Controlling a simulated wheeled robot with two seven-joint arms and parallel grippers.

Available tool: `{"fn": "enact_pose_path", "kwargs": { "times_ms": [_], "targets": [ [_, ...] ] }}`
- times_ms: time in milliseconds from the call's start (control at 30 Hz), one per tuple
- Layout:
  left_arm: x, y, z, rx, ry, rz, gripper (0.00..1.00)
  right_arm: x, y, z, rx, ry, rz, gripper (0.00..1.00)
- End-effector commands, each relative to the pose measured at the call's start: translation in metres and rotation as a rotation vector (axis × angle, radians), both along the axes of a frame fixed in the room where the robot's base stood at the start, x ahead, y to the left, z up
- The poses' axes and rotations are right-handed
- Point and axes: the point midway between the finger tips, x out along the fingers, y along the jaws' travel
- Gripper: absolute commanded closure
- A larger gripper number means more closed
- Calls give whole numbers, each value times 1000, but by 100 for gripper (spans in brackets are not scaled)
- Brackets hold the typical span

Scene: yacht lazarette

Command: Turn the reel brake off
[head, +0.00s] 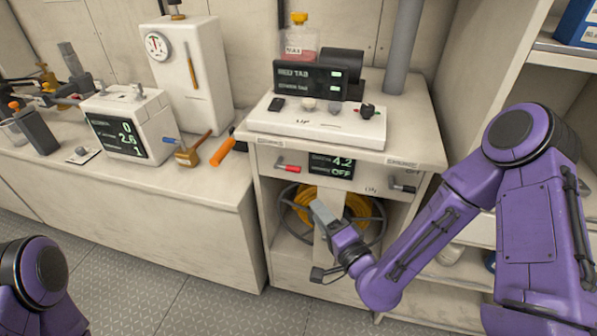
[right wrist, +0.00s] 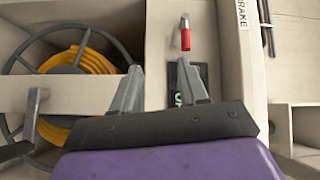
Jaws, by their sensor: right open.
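The red-handled lever (head: 288,168) is on the left of the cabinet's front panel, under a small label. In the right wrist view the red lever (right wrist: 185,38) is beyond the fingertips, beside a label ending in "RAKE" (right wrist: 242,12). A small display (head: 331,167) right of it reads 4.2 and OFF in green. The yellow hose reel (head: 356,208) sits in the opening below, partly hidden by my arm. My right gripper (head: 320,212) is open and empty in front of the opening, below the panel and apart from the red lever. It also shows in the right wrist view (right wrist: 160,88). My left gripper is out of view.
A dark-handled lever (head: 403,187) is on the panel's right. Above are a white control box (head: 318,122) with knobs and a black display (head: 308,80). The left bench holds a white meter box (head: 130,125) and an orange-handled tool (head: 222,153). Shelves stand at right.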

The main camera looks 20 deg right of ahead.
Motion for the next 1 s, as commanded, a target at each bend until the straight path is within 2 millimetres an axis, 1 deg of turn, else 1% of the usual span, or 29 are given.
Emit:
{"fn": "enact_pose_path", "kwargs": {
  "times_ms": [33,100,133,267,400,500,600,733,967,1000],
  "targets": [
    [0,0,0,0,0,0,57,5,-1,19,50,-60,1,57],
    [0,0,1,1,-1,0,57,10,0,34,89,-106,6,57],
    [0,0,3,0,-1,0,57,13,1,37,94,-113,9,57],
    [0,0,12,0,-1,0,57,35,7,43,92,-115,13,57],
    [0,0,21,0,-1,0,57,68,14,46,90,-112,14,57],
    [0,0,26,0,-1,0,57,87,19,48,91,-109,15,57],
    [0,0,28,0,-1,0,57,100,21,49,90,-110,14,57],
    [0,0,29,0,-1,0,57,108,23,48,91,-107,15,57],
    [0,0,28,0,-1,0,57,109,23,48,91,-107,15,57],
    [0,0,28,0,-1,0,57,109,23,48,91,-106,15,70]
  ]
}}
